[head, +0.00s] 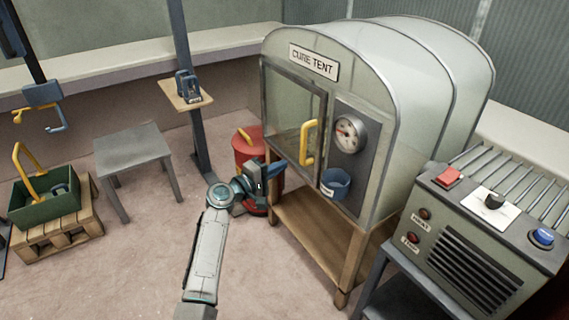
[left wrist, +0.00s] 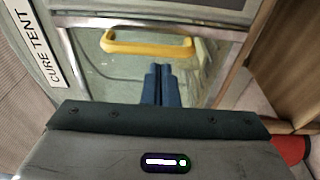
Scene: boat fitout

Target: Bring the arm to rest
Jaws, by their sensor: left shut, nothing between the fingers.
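My left arm (head: 206,255) reaches up from the bottom of the head view. Its left gripper (head: 280,168) is in front of the cure tent (head: 415,90), low and to the left of the yellow door handle (head: 309,143). In the left wrist view the blue fingers (left wrist: 161,72) are together with nothing between them. They point toward the tent's glazed door, and the yellow handle (left wrist: 147,43) shows just beyond the tips, apart from them as far as I can tell. The right gripper is not in view.
A red bin (head: 247,146) stands behind the gripper. A blue cup (head: 335,183) is on the tent front. A heater unit (head: 470,250) stands at right. A grey stool (head: 130,150) and a green crate (head: 35,208) on a pallet stand left. The floor between is clear.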

